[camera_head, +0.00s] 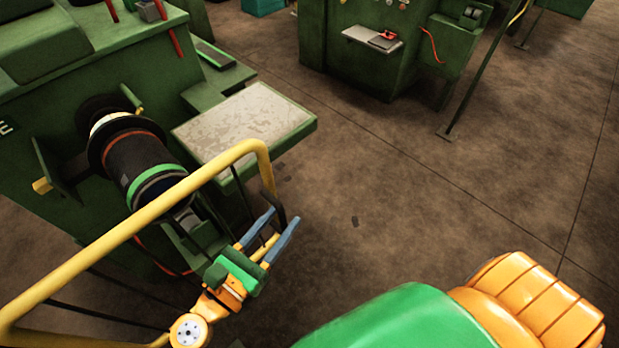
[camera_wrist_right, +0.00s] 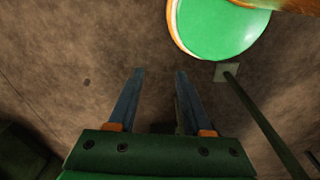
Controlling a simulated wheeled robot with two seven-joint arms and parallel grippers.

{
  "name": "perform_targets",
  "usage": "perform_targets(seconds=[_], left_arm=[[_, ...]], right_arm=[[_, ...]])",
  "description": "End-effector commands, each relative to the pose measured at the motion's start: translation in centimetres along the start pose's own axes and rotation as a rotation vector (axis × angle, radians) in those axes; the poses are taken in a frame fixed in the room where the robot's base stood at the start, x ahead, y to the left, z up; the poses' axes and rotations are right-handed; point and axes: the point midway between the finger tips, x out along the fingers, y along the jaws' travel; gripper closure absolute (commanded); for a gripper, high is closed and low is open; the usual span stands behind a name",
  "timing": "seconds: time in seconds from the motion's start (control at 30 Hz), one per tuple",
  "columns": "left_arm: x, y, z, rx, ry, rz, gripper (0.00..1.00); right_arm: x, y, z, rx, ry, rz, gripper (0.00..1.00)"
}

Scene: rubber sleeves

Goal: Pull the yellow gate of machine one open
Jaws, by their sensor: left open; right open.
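The yellow gate (camera_head: 130,225) is a bent tube rail running from the lower left up to a rounded corner in the head view. It stands in front of the green machine (camera_head: 60,190), which carries a dark roller (camera_head: 140,158) with a green band. My left gripper (camera_head: 281,215) is open at the gate's right end, below the rounded corner. A dark curved piece and a bit of yellow tube show between its blue-grey fingers; I cannot tell whether they touch. My right gripper (camera_wrist_right: 160,73) is open and empty above the floor in the right wrist view.
A worn grey tabletop (camera_head: 245,128) with a green edge juts from the machine behind the gate. Another green machine (camera_head: 360,50) stands at the back, with a thin green post (camera_head: 485,80) beside it.

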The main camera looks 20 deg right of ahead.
Motion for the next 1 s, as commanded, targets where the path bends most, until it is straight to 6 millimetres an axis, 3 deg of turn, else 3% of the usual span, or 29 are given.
perform_targets(seconds=[0.3,0.6,0.77,0.8,1.0], left_arm=[[5.7,-0.1,0.1,0.003,0.0,-0.002,0.53],[6.3,-0.1,0.1,0.006,0.001,-0.002,0.53],[6.3,-0.1,0.1,0.006,0.001,-0.002,0.96],[6.3,-0.1,0.1,0.006,0.001,-0.002,1.0],[6.3,-0.1,0.1,0.007,0.001,-0.002,1.0]], right_arm=[[-0.7,-1.8,-0.1,0.006,-0.001,-0.029,0.5],[-0.7,-1.3,-0.1,0.003,-0.001,-0.021,0.5],[-0.7,-1.2,-0.1,0.003,-0.001,-0.02,0.5],[-0.7,-1.2,-0.1,0.003,-0.001,-0.02,0.5],[-0.7,-1.1,-0.1,0.003,-0.001,-0.017,0.5]])
